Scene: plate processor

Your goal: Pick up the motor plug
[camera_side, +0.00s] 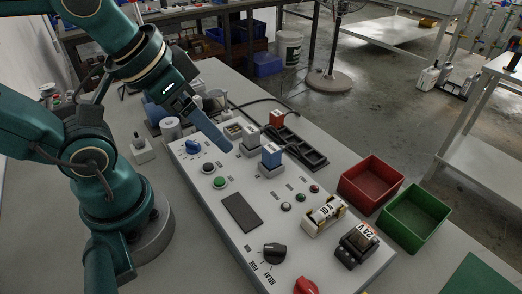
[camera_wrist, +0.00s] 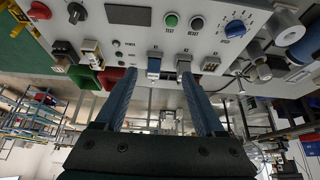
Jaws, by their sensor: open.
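I cannot tell for certain which part is the motor plug. My gripper (camera_side: 227,147) is open and empty above the panel (camera_side: 205,192), pointing down at a slant, left of a white block (camera_side: 251,138) and a blue block (camera_side: 271,157). In the wrist view, the fingers of my gripper (camera_wrist: 158,76) are apart, with the blue block (camera_wrist: 154,66) between and beyond them and the white block (camera_wrist: 183,63) near the right fingertip.
Red (camera_side: 370,184) and green (camera_side: 413,217) bins stand at the panel's right.

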